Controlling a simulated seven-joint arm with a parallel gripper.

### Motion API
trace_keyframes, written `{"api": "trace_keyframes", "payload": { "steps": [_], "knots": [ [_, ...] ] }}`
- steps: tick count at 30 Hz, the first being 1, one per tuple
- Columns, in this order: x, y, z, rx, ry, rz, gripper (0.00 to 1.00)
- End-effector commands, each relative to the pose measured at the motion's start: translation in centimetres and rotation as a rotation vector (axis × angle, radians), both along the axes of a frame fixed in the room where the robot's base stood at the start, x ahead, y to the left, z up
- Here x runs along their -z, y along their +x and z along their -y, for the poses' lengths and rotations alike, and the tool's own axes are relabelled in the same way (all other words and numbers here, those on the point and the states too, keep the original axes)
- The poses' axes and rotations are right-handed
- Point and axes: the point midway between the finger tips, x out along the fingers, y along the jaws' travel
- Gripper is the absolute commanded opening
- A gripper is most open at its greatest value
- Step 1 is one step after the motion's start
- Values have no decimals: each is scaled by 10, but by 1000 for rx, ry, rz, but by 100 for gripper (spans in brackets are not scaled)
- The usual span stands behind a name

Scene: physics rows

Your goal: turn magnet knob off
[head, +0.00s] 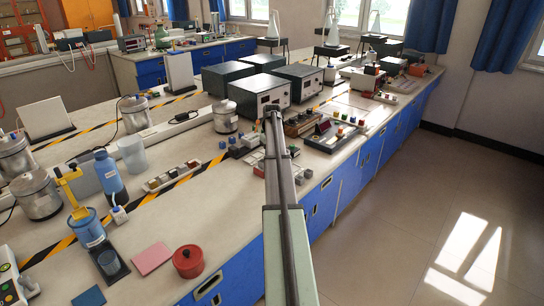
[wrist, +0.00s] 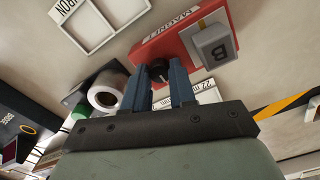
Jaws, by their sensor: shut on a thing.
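The magnet knob (wrist: 158,70) is a small black knob on a red board (wrist: 183,38) lettered with "MAGNET" in the wrist view. My gripper (wrist: 165,84) has its two blue-grey fingers shut on the knob, one on each side of it. A grey block (wrist: 211,45) marked B sits on the same board, to the right of the knob. In the head view my gripper (head: 272,112) is at the far end of my arm, over the bench near the instrument boxes. There the arm hides the knob and the board. I cannot read the knob's setting.
A white divided tray (wrist: 97,22) labelled "IRON" lies beside the red board. A white ring-shaped part (wrist: 106,95) stands left of my fingers. Dark instrument boxes (head: 259,89) stand near my gripper.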

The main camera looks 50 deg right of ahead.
Motion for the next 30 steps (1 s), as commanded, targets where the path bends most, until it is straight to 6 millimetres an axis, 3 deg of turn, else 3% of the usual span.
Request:
{"api": "trace_keyframes", "payload": {
  "steps": [4, 5, 13, 23, 30],
  "knots": [
    [-1, 0, 0, 0, -2, 1, 0],
    [-1, 0, 0, 0, -2, 1, 26],
    [0, 0, 0, 1, 0, 1, 51],
    [-5, 0, 0, 1, 0, 1, 51],
    [-39, 1, 1, 1, -2, 2, 51]
  ]
}}
